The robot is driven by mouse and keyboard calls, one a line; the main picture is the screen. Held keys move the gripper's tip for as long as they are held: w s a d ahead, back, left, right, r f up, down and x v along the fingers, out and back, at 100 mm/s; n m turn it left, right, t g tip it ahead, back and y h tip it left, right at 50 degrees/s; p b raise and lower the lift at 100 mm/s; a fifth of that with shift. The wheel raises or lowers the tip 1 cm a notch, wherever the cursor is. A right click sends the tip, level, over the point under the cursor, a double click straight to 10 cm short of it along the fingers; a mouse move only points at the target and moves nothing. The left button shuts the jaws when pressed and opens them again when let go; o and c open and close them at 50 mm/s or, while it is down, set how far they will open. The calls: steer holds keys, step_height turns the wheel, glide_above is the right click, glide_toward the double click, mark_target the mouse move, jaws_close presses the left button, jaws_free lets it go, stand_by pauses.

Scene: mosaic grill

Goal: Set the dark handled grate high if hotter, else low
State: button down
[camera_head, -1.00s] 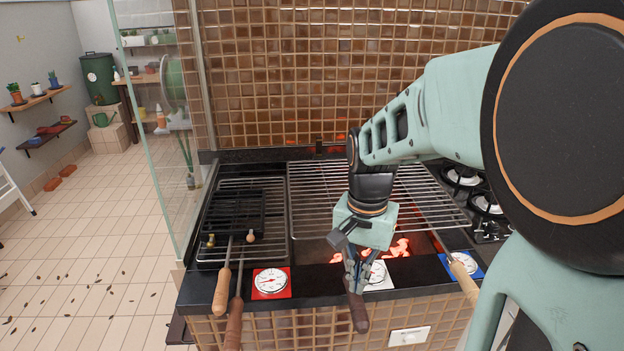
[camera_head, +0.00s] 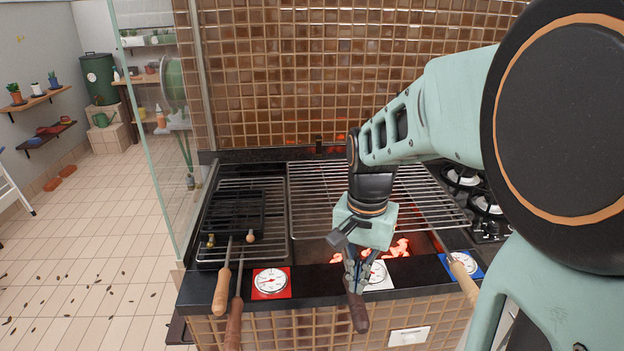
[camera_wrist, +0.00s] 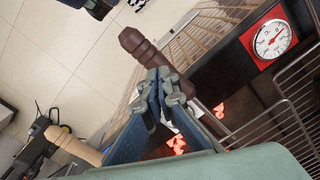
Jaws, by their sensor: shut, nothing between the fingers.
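The middle wire grate (camera_head: 325,190) lies over glowing coals and slants across the grill. A dark brown handle (camera_head: 358,314) juts out at the front edge below my gripper (camera_head: 354,287). In the wrist view the dark handle (camera_wrist: 140,45) lies just beyond my fingertips (camera_wrist: 165,88), which are closed together with nothing seen between them. I cannot tell whether they touch it. A red-plated dial (camera_head: 270,281), a white-plated dial (camera_head: 378,274) and a blue-plated dial (camera_head: 464,264) sit along the front ledge. The white one is partly hidden by my gripper. Their readings are too small to compare.
A black grill rack (camera_head: 232,215) lies on the left grate, with a light handle (camera_head: 221,292) and a reddish-brown handle (camera_head: 234,326) at its front. Another light handle (camera_head: 464,281) juts out at right. Gas burners (camera_head: 487,203) are far right. A glass panel (camera_head: 155,120) stands left.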

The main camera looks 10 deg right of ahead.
mark_target(355, 305)
steer(key=shift+f+b, duration=2.7)
steer(key=shift+f, duration=1.1)
step_height(355, 305, up, 8)
steer(key=p, duration=0.6)
steer(key=shift+f, duration=0.25)
steer(key=shift+s, duration=0.1)
